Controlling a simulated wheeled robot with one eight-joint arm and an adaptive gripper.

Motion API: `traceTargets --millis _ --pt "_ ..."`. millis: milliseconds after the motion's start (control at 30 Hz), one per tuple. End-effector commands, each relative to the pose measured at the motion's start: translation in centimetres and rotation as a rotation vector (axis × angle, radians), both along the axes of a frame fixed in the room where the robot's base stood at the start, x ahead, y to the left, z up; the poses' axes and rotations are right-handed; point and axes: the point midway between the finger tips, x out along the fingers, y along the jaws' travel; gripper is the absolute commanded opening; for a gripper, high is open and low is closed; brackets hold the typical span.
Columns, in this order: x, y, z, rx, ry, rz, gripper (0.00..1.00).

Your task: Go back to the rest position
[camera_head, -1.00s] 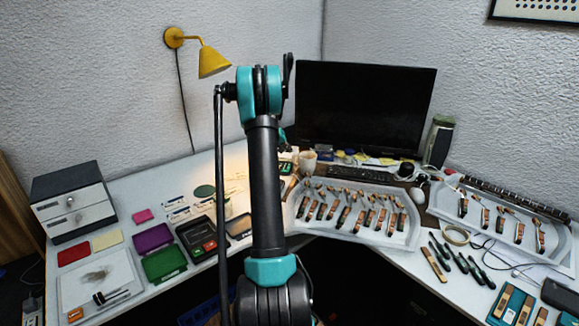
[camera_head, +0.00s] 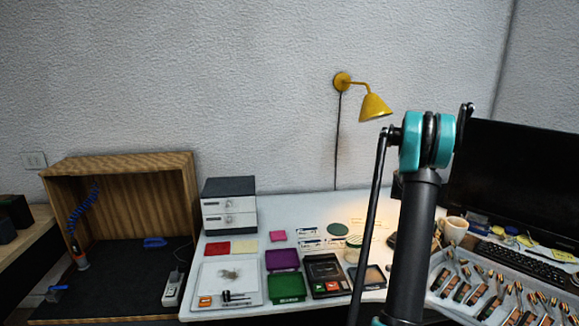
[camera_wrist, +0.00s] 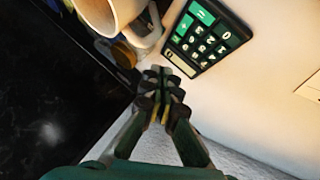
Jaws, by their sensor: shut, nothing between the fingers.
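My gripper (camera_wrist: 160,92) shows in the wrist view with its dark fingers together and nothing between them. It is above the desk, beside a calculator (camera_wrist: 208,35) with green keys and a white mug (camera_wrist: 112,14). In the head view my raised arm stands at the right, in front of the desk and monitor. My gripper is hidden there behind the arm.
The white desk (camera_head: 300,208) holds colored trays, a grey drawer box (camera_head: 229,206) and a mug (camera_head: 453,230). A monitor (camera_head: 520,180) and a tray of piano parts (camera_head: 480,298) lie right. A yellow lamp (camera_head: 374,107) is on the wall. A wooden cabinet (camera_head: 120,170) stands left.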

Motion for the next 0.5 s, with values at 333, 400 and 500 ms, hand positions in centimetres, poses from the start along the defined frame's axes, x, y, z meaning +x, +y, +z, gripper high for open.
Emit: traceTargets --millis 333,400,500 --pt "-6.8 15.9 3.4 0.152 -0.001 0.147 0.00" --pt "-8.7 18.9 3.6 0.184 0.000 0.177 0.00" --pt "-11.7 23.1 3.8 0.229 0.003 0.222 0.00"
